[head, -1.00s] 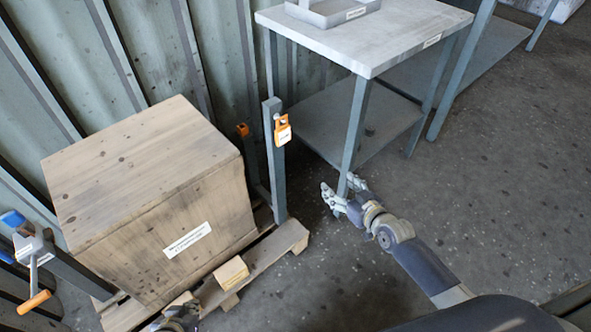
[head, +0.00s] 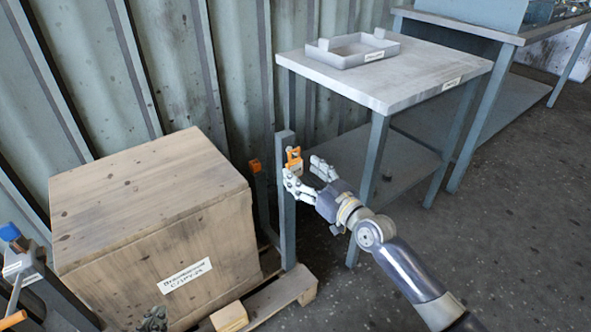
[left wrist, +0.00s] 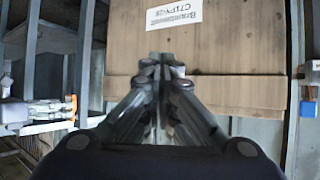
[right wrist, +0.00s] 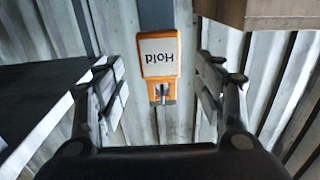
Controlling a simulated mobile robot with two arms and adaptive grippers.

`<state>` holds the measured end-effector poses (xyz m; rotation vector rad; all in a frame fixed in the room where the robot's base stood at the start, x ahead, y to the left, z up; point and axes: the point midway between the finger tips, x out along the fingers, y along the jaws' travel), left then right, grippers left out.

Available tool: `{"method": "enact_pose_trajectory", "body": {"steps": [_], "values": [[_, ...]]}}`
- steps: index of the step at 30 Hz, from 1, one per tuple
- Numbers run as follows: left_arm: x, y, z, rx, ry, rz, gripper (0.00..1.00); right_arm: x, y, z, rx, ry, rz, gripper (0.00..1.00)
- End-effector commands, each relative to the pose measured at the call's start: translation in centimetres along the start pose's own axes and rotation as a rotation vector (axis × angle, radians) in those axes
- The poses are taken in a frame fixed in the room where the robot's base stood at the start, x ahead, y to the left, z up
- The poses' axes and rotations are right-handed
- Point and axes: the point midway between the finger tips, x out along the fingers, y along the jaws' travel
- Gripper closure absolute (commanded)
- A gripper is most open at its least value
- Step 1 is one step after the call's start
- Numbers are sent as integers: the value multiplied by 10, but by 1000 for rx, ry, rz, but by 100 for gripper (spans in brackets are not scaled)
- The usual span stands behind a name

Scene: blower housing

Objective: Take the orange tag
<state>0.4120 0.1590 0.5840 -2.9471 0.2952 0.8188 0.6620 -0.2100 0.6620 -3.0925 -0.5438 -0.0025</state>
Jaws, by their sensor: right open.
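The orange tag (head: 294,155) hangs on a grey post (head: 286,215), right of the wooden crate. In the right wrist view the tag (right wrist: 160,57) has a white label reading "Hold", seen upside down, and hangs on a small peg. My right gripper (head: 303,168) is open at the tag. In the right wrist view its fingers stand on either side of the tag, with gaps on both sides. My left gripper (head: 154,319) is low in front of the crate; in the left wrist view its fingers (left wrist: 164,62) are together, with nothing seen between them.
The wooden crate (head: 150,190) stands on a pallet (head: 285,296). A grey table (head: 420,75) with a tray (head: 352,52) stands close right of the post. Another orange item (head: 254,165) is on a post behind. A corrugated wall backs the scene. Open floor lies right.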

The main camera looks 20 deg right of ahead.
Motion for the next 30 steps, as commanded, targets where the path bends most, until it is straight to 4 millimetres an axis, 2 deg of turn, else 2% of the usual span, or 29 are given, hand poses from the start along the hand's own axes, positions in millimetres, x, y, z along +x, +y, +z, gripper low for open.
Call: {"method": "enact_pose_trajectory", "body": {"steps": [3,9,15,22,23,28,29,30], "values": [[4,3,-18,0,95,6,100,20,-1,1,1,1,-1,37],[3,6,-43,0,208,12,100,38,0,1,-1,0,0,37],[2,7,-52,0,250,15,100,44,0,1,-2,-2,0,37],[2,7,-53,0,252,15,100,44,0,1,-1,-2,0,37],[2,7,-53,0,252,15,100,44,0,1,-1,-2,0,41],[2,7,-53,0,251,14,100,44,0,1,-1,-2,0,80],[2,7,-53,0,251,14,100,44,0,1,-1,-2,0,84],[2,7,-53,0,251,14,100,44,0,1,-1,-2,0,84]]}}
